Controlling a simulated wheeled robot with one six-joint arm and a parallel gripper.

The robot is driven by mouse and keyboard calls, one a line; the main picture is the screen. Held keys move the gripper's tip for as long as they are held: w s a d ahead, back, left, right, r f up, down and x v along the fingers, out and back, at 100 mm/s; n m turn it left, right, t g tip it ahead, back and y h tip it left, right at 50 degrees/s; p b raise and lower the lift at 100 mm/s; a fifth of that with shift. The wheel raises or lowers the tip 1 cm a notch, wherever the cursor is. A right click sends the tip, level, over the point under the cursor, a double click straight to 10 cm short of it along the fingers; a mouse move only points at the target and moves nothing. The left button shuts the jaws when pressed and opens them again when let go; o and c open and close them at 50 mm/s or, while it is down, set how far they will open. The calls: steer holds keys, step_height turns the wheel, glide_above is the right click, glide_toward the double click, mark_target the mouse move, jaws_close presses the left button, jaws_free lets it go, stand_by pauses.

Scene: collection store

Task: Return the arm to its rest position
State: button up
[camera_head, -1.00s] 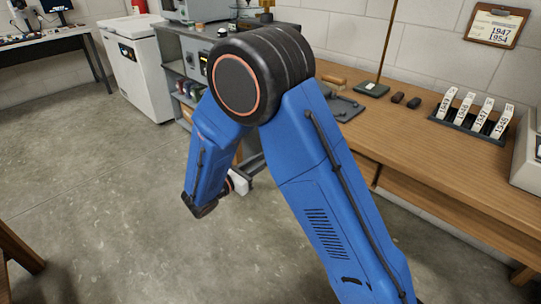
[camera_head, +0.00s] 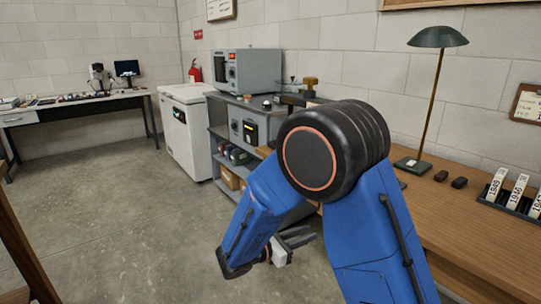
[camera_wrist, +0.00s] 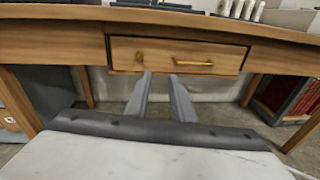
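My arm is blue with a black round joint and is bent, with its forearm hanging down in front of the wooden desk (camera_head: 455,240) in the head view. My gripper (camera_head: 298,240) shows partly below the forearm, beside the grey shelf unit. In the wrist view my gripper (camera_wrist: 160,78) has its two grey fingers apart with nothing between them. The fingers point toward the desk's drawer (camera_wrist: 175,57), which appears shut and has a brass handle (camera_wrist: 193,63). I cannot tell whether the fingertips touch the desk; they appear clear of it.
A green lamp (camera_head: 438,38) and a rack of numbered tags (camera_head: 514,194) stand on the desk. A grey shelf unit (camera_head: 215,130) and white chest (camera_head: 188,130) stand behind the arm. The floor at left is open, with a wooden edge (camera_head: 22,250) at far left.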

steer(key=s+d+r+m+g+y, duration=0.3)
steer(key=s+d+m+g, duration=0.15)
steer(key=s+d, duration=0.35)
steer(key=s+d+r+m+g+y, duration=0.2)
steer(key=s+d+r+m+g, duration=0.15)
steer(key=s+d+m, duration=0.45)
steer(key=s+r+m+t+y, duration=0.3)
steer(key=s+m+y, duration=0.6)
steer(key=s, duration=0.6)
steer(key=shift+s+d+r+m+t+y, duration=0.15)
steer(key=shift+d+r+m+t+y, duration=0.2)
steer(key=shift+m+t, duration=0.4)
steer(key=shift+a+f, duration=0.1)
steer(key=shift+f, duration=0.05)
